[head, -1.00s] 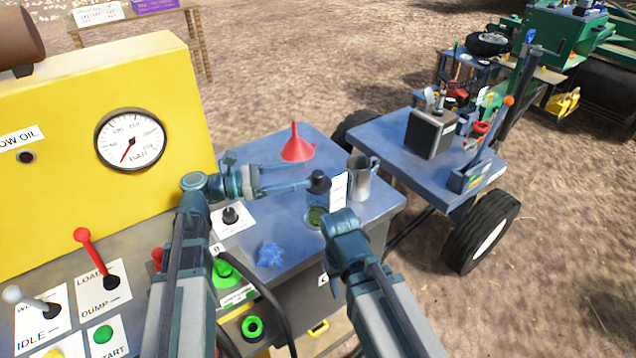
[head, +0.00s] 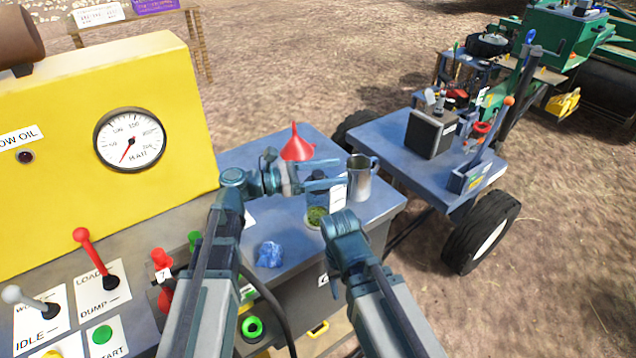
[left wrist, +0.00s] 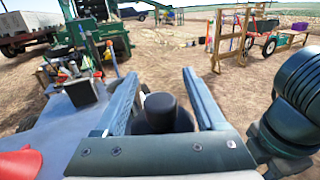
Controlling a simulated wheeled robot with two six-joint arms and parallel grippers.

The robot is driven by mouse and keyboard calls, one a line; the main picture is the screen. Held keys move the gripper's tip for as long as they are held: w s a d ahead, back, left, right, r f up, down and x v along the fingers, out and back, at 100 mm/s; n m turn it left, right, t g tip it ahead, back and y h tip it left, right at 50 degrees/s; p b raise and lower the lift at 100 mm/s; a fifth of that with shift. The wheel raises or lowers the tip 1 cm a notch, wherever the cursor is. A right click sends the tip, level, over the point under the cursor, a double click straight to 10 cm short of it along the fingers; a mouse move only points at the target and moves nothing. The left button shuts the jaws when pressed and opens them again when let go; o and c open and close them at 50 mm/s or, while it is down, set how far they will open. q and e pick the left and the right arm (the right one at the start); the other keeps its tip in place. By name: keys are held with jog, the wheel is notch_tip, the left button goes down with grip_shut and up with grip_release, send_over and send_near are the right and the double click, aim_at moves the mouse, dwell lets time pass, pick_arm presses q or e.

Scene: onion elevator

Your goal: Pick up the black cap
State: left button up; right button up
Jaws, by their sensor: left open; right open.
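The black cap (left wrist: 160,108) stands upright between the two fingers of my left gripper (left wrist: 160,95) in the left wrist view. The fingers are open, one on each side of it, and a wider dark part shows below it. In the head view the cap (head: 318,174) is partly hidden by the fingers of my left gripper (head: 333,172), which reach in from the left. A jar with green contents (head: 316,216) is just below. My right gripper (head: 344,228) is lower, in front of the bench, and its fingertips are hard to make out.
On the blue bench (head: 305,250) are a red funnel (head: 297,146), a metal jug (head: 359,180) and a crumpled blue cloth (head: 269,254). A yellow gauge panel (head: 60,110) stands at left. A wheeled cart (head: 385,150) stands at right.

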pick_arm(q)
jog(key=shift+c, duration=0.4)
grip_shut()
notch_tip(320, 180, up, 10)
jog(key=p, duration=1)
